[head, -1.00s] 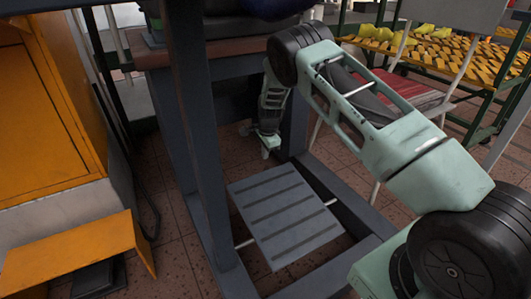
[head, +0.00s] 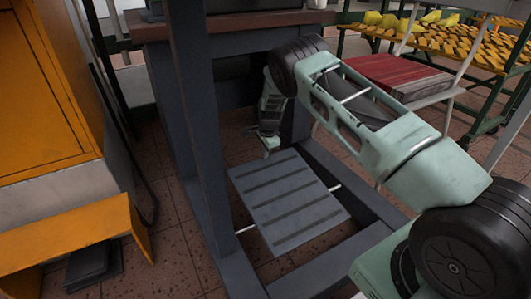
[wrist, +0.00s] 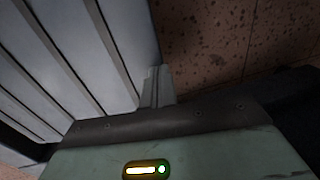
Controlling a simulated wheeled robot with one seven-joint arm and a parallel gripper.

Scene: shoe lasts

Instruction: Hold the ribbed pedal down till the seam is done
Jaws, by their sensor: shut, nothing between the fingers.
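The ribbed pedal (head: 285,200) is a grey plate with dark ribs, slung on a pale rod inside the dark table frame. It lies tilted, with free air under its near edge. The seam is not in view.
Dark legs and bars of the table frame (head: 198,130) stand close around the pedal. An orange cabinet (head: 45,90) and an orange cover (head: 75,230) over a dark block (head: 92,265) are at left. A red stack (head: 400,78) and a rack of yellow lasts (head: 440,42) are behind right.

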